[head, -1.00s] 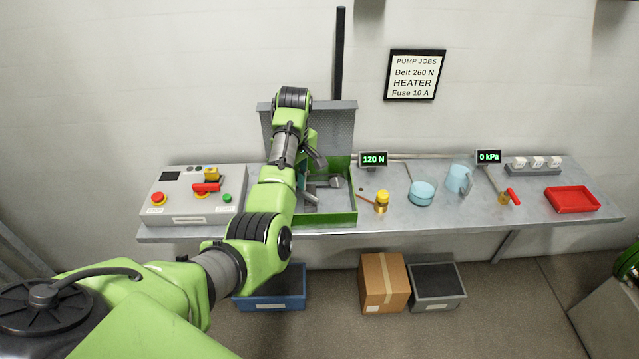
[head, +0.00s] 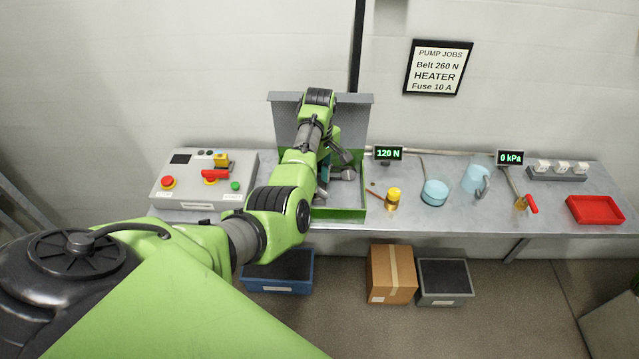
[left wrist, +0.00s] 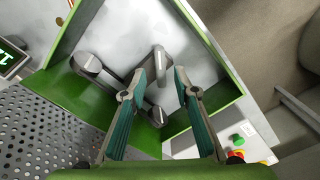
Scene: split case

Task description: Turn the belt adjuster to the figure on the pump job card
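The job card (head: 438,68) on the wall reads "Belt 260 N", "HEATER", "Fuse 10 A". A display (head: 388,153) behind the bench reads 120 N. The green open case (head: 338,214) with its perforated back panel (head: 355,112) stands on the bench. My left gripper (head: 326,174) is inside it, partly hidden by my arm. In the left wrist view my left gripper (left wrist: 165,68) is open, with a grey upright bar (left wrist: 160,62) between or just beyond its fingertips. I cannot tell whether they touch, or whether this bar is the belt adjuster. My right gripper is not in view.
A control box (head: 203,180) stands left of the case. To its right are a brass piece with yellow top (head: 393,199), a blue round dish (head: 434,192), a jug (head: 474,179), a red-handled valve (head: 531,204) and a red tray (head: 594,210). A second display (head: 510,158) reads 0 kPa.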

